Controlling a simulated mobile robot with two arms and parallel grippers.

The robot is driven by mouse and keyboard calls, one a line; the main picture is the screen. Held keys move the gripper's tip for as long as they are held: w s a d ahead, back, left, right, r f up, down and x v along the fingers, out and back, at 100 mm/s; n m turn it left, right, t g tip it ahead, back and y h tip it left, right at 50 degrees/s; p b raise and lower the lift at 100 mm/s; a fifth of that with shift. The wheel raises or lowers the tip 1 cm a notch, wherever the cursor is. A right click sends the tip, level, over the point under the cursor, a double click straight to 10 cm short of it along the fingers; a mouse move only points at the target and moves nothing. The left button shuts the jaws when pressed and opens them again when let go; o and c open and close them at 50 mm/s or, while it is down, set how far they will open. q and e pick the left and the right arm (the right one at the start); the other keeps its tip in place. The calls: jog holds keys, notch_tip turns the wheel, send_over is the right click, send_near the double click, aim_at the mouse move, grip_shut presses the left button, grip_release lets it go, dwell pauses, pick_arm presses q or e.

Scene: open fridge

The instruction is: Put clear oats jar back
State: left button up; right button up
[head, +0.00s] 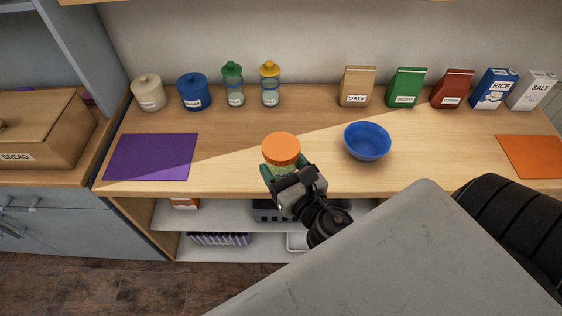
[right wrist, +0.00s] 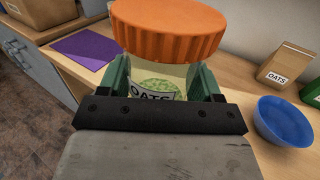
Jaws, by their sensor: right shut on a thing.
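The clear oats jar has an orange lid (head: 281,148) and a label reading OATS. In the right wrist view the jar (right wrist: 152,84) stands upright between the green fingers of my right gripper (right wrist: 160,85), which is shut on it. In the head view my right gripper (head: 284,175) holds the jar over the front part of the wooden counter, left of the blue bowl (head: 367,145). I cannot tell how high the jar is above the counter. My left gripper is not in view.
At the back of the counter (head: 225,165) stand several canisters and jars on the left, including a yellow-lidded jar (head: 270,85). Paper packets, including an oats bag (head: 357,87), stand on the right. A purple mat (head: 151,157) and an orange mat (head: 533,157) lie at the ends.

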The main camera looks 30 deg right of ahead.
jog(key=w+d+f+m+h+b, duration=0.1)
jog(key=w+d+h, duration=0.1)
jog(key=d, duration=0.6)
jog(key=w+d+f+m+h+b, duration=0.1)
jog(key=w+d+m+h+b, duration=0.15)
jog(key=d, duration=0.65)
jog(key=shift+n+y, duration=0.45)
jog(key=shift+n, duration=0.1)
jog(key=shift+w+a+f, duration=0.9)
jog(key=shift+w+f, duration=0.75)
jog(key=shift+f, duration=0.15)
jog(key=shift+w+a+f, duration=0.85)
jog(key=shift+w+f, duration=0.85)
jog(key=shift+f, duration=0.05)
jog(key=shift+w+a+f, duration=0.9)
jog(key=shift+w+f, duration=0.75)
jog(key=shift+f, duration=0.15)
jog(key=shift+f, duration=0.1)
jog(key=o, duration=1)
jog(key=shift+o, duration=0.2)
